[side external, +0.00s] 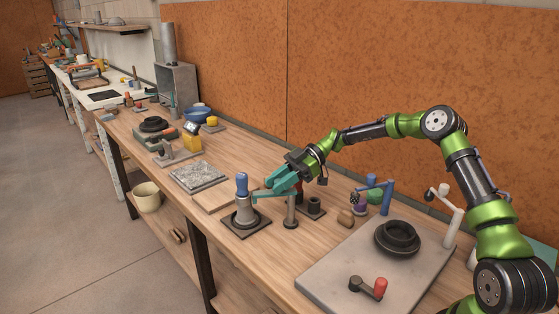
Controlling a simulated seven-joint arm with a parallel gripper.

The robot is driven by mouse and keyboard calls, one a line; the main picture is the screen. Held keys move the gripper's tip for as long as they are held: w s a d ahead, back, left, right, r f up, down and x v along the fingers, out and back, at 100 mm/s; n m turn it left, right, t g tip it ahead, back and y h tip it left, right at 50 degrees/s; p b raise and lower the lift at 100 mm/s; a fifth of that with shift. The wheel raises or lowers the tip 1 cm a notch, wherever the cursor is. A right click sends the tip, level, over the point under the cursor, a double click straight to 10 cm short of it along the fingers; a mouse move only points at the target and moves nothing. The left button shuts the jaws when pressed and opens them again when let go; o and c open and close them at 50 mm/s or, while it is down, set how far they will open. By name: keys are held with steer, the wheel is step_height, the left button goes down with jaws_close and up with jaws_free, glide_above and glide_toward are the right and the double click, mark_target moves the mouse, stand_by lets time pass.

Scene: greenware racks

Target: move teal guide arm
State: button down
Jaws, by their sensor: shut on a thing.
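The teal guide arm (262,196) reaches left from the top of a short grey post (291,212) with a round foot. Its left end is close to a grey cone-shaped piece with a blue knob (242,205) on a dark square plate; I cannot tell if they touch. My gripper (278,186) comes down from the upper right and is shut on the teal guide arm near the post. The teal part at my fingers hides the grip and the top of the post.
A grey slab with a black ringed disc (398,237) and a red-knobbed crank (368,288) lies at right. A blue-armed stand (387,196) stands behind. A speckled slab (198,177) and a yellow block (192,143) are at left. Bare wood shows along the front edge.

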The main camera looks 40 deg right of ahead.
steer(key=shift+s+a+n+g, duration=0.1)
steer(key=shift+s+n+g, duration=0.1)
steer(key=shift+n+g, duration=0.7)
steer(key=shift+s+a+n+g, duration=0.1)
steer(key=shift+s+n+g, duration=0.15)
steer(key=shift+n+g, duration=0.6)
steer(key=shift+s+a+n+g, duration=0.1)
steer(key=shift+s+n+g, duration=0.1)
steer(key=shift+n+g, duration=0.65)
steer(key=shift+s+g, duration=0.15)
steer(key=shift+g, duration=0.55)
steer(key=c, duration=0.9)
jaws_free()
